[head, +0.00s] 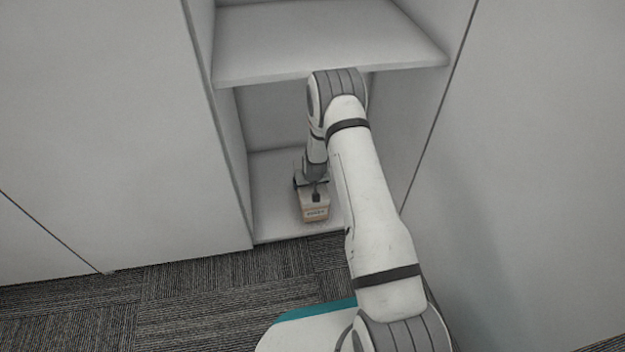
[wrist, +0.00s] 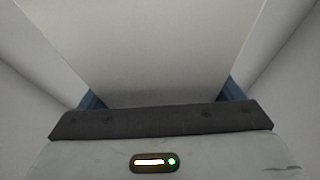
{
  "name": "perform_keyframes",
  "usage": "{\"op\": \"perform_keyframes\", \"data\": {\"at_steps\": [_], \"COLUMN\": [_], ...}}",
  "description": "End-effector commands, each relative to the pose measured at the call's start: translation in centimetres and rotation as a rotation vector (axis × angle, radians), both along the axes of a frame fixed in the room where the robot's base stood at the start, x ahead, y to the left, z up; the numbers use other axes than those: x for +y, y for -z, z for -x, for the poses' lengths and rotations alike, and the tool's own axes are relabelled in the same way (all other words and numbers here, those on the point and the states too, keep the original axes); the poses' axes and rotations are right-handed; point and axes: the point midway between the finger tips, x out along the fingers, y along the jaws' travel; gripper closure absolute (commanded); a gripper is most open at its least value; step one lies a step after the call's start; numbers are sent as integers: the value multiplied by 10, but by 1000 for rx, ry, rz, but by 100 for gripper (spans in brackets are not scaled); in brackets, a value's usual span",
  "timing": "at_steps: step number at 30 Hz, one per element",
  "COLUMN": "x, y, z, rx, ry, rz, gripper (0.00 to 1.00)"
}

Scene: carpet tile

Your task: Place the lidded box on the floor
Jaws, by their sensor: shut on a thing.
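The lidded box (head: 315,213) is small and pale with an orange band and a label on its front. It is inside the lower compartment of the cabinet, close over the bottom board near its front edge. I cannot tell whether it touches the board. My gripper (head: 314,190) is shut on it from above and behind. In the wrist view a broad pale surface, apparently the box (wrist: 160,50), fills the space between the blue fingers of my gripper (wrist: 162,96). The fingertips are hidden. The floor (head: 200,312) is dark striped carpet in front of the cabinet.
The cabinet's middle shelf (head: 320,45) runs above my wrist. Side walls (head: 235,150) bound the compartment left and right. A flat pale door (head: 110,130) stands at left and a pale panel (head: 530,170) at right. Carpet at the lower left is clear.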

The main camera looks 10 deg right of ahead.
Motion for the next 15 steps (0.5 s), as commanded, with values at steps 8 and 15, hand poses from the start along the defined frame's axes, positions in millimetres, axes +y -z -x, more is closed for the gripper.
{"op": "perform_keyframes", "data": {"at_steps": [8, 15], "x": [0, 1], "y": [9, 14], "z": [-2, 0], "rx": [-6, -1], "ry": [-1, -1], "rz": [0, 0], "gripper": [85, 12]}}
